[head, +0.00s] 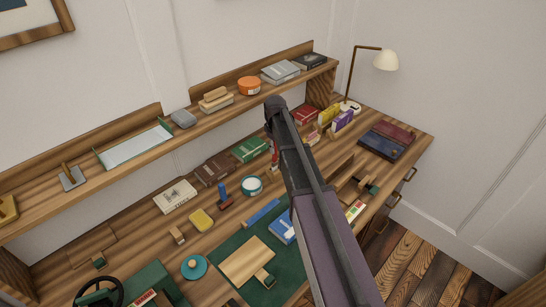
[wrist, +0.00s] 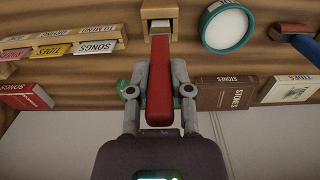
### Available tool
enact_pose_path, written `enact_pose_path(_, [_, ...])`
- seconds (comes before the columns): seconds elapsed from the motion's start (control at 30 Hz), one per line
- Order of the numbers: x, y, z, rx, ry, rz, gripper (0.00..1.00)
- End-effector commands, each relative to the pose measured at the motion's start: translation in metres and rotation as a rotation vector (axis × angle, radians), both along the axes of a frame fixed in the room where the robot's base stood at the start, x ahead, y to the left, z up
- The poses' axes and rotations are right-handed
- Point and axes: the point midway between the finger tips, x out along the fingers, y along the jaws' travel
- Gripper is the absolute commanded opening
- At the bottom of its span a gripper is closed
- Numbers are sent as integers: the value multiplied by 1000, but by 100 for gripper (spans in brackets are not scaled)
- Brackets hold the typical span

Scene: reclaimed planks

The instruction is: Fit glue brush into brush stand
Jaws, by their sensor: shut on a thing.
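My gripper (wrist: 159,90) is shut on a long red piece, which I take to be the glue brush (wrist: 159,82). It lies between the two grey fingers and stretches away from the palm. Beyond its far end, at the top of the wrist view, is a pale wooden piece with a whitish patch (wrist: 158,14). I cannot tell whether this is the brush's own end or part of the brush stand, nor whether they touch. In the head view my arm hides most of the gripper; a sliver of red (head: 274,157) shows beside it. I cannot make out the brush stand for certain.
A round teal-rimmed jar (wrist: 227,27) stands close by; it also shows in the head view (head: 252,186). A green mat (head: 228,238) and a lamp (head: 383,60) are also there.

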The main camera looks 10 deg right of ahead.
Motion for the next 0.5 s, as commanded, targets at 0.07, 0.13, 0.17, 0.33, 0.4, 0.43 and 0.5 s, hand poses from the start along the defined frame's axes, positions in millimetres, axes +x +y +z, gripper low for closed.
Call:
enact_pose_path(0.07, [0, 0, 0, 0, 0, 0, 0])
enact_pose_path(0.13, [0, 0, 0, 0, 0, 0, 0])
enact_pose_path(0.17, [0, 0, 0, 0, 0, 0, 0])
enact_pose_path(0.33, [0, 1, -8, 0, 0, 1, 0])
enact_pose_path(0.4, [0, 1, -13, 0, 0, 1, 0])
enact_pose_path(0.43, [0, 1, -16, 0, 0, 1, 0])
enact_pose_path(0.5, [0, 1, -22, 0, 0, 1, 0])
